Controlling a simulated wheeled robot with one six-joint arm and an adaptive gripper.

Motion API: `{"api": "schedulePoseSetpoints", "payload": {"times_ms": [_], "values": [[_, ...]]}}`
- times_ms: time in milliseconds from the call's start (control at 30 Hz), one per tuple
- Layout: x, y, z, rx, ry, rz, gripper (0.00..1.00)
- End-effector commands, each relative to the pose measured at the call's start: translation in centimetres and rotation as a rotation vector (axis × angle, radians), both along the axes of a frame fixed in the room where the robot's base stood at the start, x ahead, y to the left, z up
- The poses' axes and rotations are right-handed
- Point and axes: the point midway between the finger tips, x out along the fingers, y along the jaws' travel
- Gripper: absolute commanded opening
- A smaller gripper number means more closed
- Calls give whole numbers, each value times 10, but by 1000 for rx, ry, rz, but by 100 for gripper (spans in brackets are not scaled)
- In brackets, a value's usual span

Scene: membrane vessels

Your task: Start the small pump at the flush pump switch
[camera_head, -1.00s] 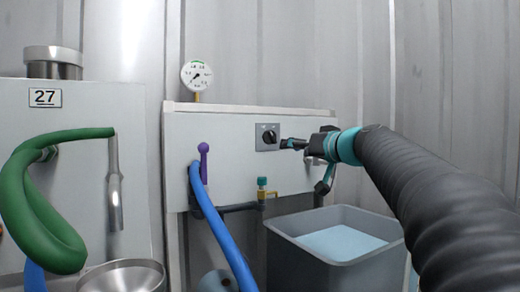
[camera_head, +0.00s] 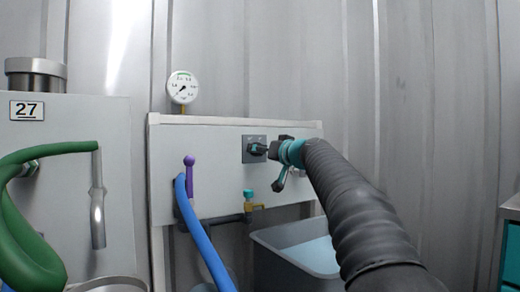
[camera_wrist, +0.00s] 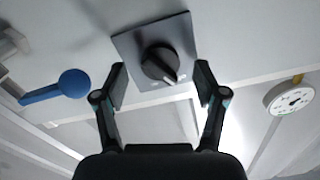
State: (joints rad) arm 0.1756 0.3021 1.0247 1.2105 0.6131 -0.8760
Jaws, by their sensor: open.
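The flush pump switch (camera_head: 253,149) is a dark rotary knob on a grey square plate, on the white wall panel (camera_head: 225,185). In the wrist view the black knob (camera_wrist: 160,63) shows with a light pointer mark, on its grey plate (camera_wrist: 131,46). My gripper (camera_wrist: 160,84) is open, one finger on each side of the knob, and the knob lies between and just beyond the fingertips.
A pressure gauge (camera_head: 182,88) stands above the panel. A purple-handled valve (camera_head: 189,170) with a blue hose (camera_head: 205,240) is left of the switch. A teal-topped brass valve (camera_head: 250,200) and a grey tub (camera_head: 268,262) with pale liquid are below. A green hose (camera_head: 30,250) hangs at left.

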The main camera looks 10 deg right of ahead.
Motion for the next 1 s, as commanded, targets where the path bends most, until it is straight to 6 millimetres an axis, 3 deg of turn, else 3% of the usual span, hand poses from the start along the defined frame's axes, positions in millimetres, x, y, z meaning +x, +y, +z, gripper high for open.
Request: {"api": "schedulePoseSetpoints", "payload": {"times_ms": [200, 500, 767, 1000], "values": [[15, 6, 0, -1, 0, -1, 71], [16, 6, 0, -1, 0, -1, 71], [16, 6, 0, -1, 0, -1, 11], [16, 6, 0, 11, 5, -1, 11]]}}
